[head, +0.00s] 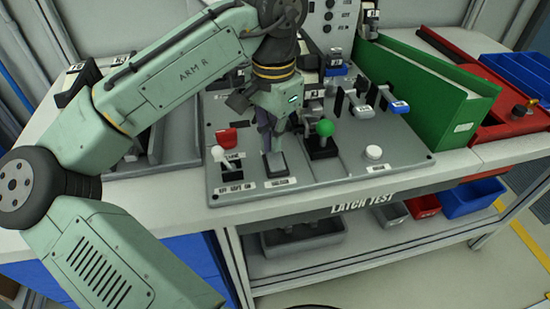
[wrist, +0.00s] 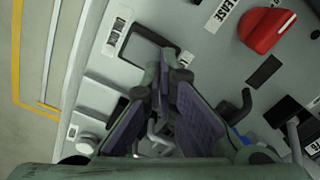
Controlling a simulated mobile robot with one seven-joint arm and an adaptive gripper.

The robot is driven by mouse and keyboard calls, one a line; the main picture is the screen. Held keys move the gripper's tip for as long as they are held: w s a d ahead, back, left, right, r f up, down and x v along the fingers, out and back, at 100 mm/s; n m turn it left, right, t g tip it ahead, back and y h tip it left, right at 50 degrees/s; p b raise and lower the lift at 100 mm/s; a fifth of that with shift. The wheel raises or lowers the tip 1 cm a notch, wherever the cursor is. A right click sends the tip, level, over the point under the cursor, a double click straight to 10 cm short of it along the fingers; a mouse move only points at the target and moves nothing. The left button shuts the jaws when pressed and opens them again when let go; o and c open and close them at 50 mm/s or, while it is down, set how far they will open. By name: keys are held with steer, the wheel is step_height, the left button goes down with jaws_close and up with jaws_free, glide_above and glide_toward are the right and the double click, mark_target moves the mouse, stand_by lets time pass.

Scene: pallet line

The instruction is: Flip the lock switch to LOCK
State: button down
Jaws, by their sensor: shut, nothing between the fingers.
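The control panel (head: 345,175) lies on the bench marked LATCH TEST. My gripper (head: 272,150) points down at its front left part, with its tips just over or at a small dark-based fitting (head: 277,170) with a label in front. Any switch lever there is hidden by the fingers; contact cannot be told.
Left of my gripper stand a white-tipped lever (head: 218,154) and a red knob (head: 226,137).

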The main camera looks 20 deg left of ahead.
steer(key=shift+f+b, duration=0.35)
steer(key=shift+f, duration=0.4)
steer(key=shift+r, duration=0.1)
step_height(320, 180, up, 7)
steer(key=p, duration=0.7)
stand_by(0.7)
